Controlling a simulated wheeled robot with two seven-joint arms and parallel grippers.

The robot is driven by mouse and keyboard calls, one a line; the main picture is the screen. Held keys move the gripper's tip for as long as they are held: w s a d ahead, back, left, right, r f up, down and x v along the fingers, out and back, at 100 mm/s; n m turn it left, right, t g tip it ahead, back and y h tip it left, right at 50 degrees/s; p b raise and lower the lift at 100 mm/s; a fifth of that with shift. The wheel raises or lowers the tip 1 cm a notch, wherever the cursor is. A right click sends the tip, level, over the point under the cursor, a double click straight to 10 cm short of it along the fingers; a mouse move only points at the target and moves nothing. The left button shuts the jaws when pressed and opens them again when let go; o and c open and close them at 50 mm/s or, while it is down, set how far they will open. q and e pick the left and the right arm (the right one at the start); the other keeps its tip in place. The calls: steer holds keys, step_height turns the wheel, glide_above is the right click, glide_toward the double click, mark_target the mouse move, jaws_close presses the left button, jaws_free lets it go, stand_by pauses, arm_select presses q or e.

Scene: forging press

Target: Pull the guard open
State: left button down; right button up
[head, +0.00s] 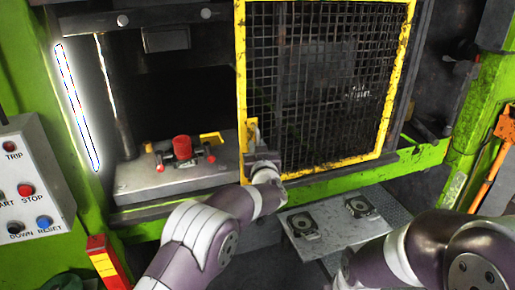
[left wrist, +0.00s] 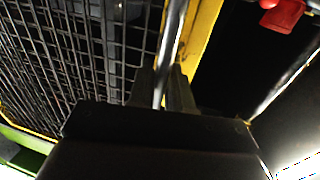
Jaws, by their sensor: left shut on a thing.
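The guard (head: 241,88) is a yellow-framed panel of dark wire mesh on the front of the green press. It covers the middle and right of the press opening, and the left part of the opening is uncovered. My left gripper (head: 257,152) is at the lower left edge of the guard, by the yellow handle bracket. In the left wrist view, its fingers (left wrist: 168,88) are shut on a shiny metal handle bar (left wrist: 174,38) beside the yellow frame. My right arm shows at the lower right of the head view, but its gripper is not in view.
A button box (head: 33,180) is at the left. A plate with two dark fixtures (head: 330,228) lies below the guard. An orange tool (head: 497,150) hangs at the right.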

arm_select(q)
steer(key=c, duration=1.2)
jaws_free()
steer(key=shift+a, duration=0.1)
steer(key=shift+c, duration=0.2)
steer(key=shift+s, duration=0.1)
steer(key=s+d+b, duration=0.1)
steer(key=s+b, duration=0.4)
steer(key=s, duration=0.7)
steer(key=shift+s+b, duration=0.25)
steer(key=shift+b, duration=0.05)
